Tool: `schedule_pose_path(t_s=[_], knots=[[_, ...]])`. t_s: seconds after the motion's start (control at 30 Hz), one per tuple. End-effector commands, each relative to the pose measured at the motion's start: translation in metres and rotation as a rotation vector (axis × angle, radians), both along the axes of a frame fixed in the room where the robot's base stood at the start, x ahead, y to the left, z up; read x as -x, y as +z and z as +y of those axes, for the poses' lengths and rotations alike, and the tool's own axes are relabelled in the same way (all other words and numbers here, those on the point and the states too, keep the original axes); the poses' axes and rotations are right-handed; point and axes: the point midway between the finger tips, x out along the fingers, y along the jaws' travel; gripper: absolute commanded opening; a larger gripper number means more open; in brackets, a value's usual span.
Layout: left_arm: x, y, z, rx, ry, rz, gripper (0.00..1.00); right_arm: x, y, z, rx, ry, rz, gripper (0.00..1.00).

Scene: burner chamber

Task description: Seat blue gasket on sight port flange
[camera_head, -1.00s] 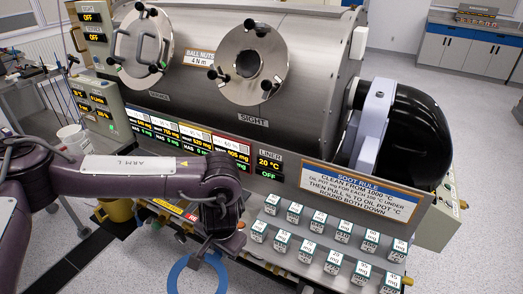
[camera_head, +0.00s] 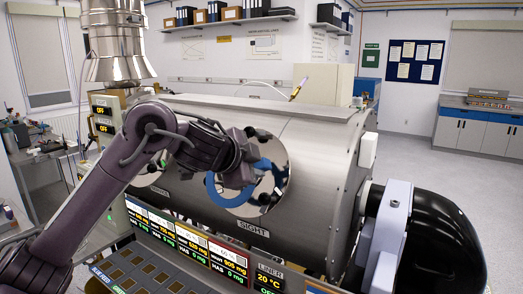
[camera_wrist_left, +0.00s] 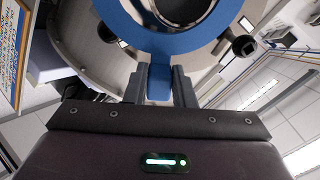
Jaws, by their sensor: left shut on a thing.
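My left gripper (camera_head: 243,174) is shut on the blue gasket (camera_head: 213,191), a flat ring, in front of the sight port flange (camera_head: 275,186) on the steel chamber. The gripper covers part of the ring and of the flange. In the left wrist view the two fingers (camera_wrist_left: 160,88) pinch the gasket's lower tab, and the blue ring (camera_wrist_left: 157,42) overlaps the metal flange (camera_wrist_left: 75,30). A dark opening shows through the ring. I cannot tell whether the ring touches the flange. My right gripper is not in view.
Dark clamp knobs stand out around the flange, one (camera_wrist_left: 245,46) to the right of the ring and one (camera_wrist_left: 107,33) to its left. The SIGHT label (camera_head: 252,229) and lit display panels (camera_head: 190,241) lie below. A black domed end (camera_head: 440,240) is at right.

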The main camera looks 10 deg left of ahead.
Motion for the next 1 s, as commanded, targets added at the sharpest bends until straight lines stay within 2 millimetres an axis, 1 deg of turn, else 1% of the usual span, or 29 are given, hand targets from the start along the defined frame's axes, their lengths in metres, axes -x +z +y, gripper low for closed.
schedule_pose_path(t_s=[0.03, 0.1, 0.23, 0.47, 0.6, 0.63, 1.0], knots=[[-0.001, 0.010, 0.001, 0.007, -0.012, -0.014, 0.00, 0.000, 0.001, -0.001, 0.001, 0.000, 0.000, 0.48], [-0.002, 0.018, 0.002, 0.011, -0.021, -0.027, 0.00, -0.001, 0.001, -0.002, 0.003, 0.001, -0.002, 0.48], [-0.002, 0.023, 0.003, 0.012, -0.027, -0.037, 0.00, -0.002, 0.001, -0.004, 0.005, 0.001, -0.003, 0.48], [-0.002, 0.023, 0.003, 0.012, -0.028, -0.036, 0.00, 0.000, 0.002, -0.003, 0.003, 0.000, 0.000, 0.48], [-0.001, 0.024, 0.004, 0.011, -0.023, -0.035, 0.00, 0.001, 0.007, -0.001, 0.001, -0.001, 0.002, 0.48], [-0.002, 0.021, 0.003, 0.012, -0.025, -0.035, 0.00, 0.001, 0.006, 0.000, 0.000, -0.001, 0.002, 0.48], [-0.031, 0.006, -0.007, 0.013, -0.024, -0.034, 0.00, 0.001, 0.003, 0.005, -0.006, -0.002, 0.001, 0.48]])
